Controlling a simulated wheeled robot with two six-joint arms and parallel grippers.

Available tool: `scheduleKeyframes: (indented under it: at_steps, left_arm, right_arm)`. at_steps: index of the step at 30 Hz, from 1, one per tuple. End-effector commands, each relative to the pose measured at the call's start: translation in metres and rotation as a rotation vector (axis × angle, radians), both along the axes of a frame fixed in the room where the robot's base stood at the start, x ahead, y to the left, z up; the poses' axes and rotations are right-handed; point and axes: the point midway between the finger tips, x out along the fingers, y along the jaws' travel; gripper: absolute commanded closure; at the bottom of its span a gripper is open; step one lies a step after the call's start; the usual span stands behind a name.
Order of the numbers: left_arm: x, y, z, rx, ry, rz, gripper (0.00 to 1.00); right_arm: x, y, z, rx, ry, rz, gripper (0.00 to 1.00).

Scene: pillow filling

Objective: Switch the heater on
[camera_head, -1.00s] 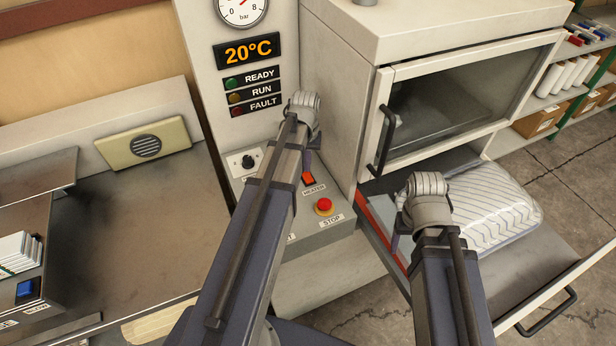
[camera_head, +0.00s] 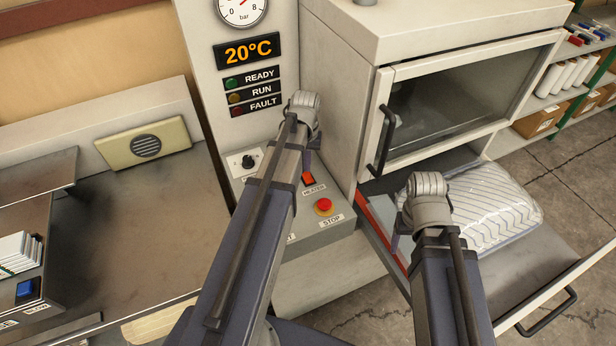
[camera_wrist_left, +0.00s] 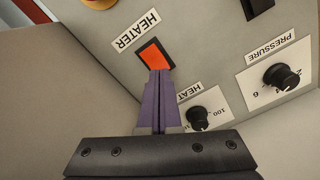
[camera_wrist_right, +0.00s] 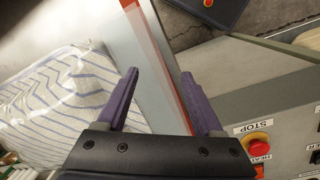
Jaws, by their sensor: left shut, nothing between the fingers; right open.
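The heater switch (camera_head: 309,179) is a red-orange rocker on the sloped control panel, with a HEATER label (camera_head: 314,190) beside it. In the left wrist view the switch (camera_wrist_left: 155,54) lies right at the tips of my left gripper (camera_wrist_left: 160,72). The fingers are shut with nothing between them and look to touch the switch's edge; exact contact is hard to tell. My right gripper (camera_wrist_right: 160,85) is open and empty, beside the striped pillow (camera_wrist_right: 60,95) and the open drawer. The display (camera_head: 248,50) reads 20°C.
A red STOP button (camera_head: 323,206) sits just below the switch. A heat knob (camera_wrist_left: 197,118) and a pressure knob (camera_wrist_left: 282,77) are on the same panel. The oven door handle (camera_head: 383,140) is to the right, above the pulled-out drawer (camera_head: 545,265).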

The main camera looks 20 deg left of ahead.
Motion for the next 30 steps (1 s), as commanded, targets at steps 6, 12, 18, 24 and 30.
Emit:
scheduleKeyframes:
  at_steps: [6,12,18,24,30]
  left_arm:
    - [0.0,0.0,0.0,0.0,0.0,0.0,1.0]
    - [0.0,0.0,-0.003,0.0,0.0,0.0,1.0]
    - [0.0,0.0,-0.005,0.0,0.0,0.0,1.0]
    - [0.0,0.0,-0.008,0.0,0.0,0.0,1.0]
    - [0.0,0.0,-0.011,0.0,0.0,0.0,1.0]
  right_arm:
    - [0.0,0.0,0.0,0.0,0.0,0.0,0.32]
    - [0.0,0.0,-0.003,0.0,0.0,0.0,0.32]
    - [0.0,0.0,-0.006,0.0,0.0,0.0,0.32]
    - [0.0,0.0,-0.008,0.0,0.0,0.0,0.32]
    - [0.0,0.0,-0.011,0.0,0.0,0.0,0.32]
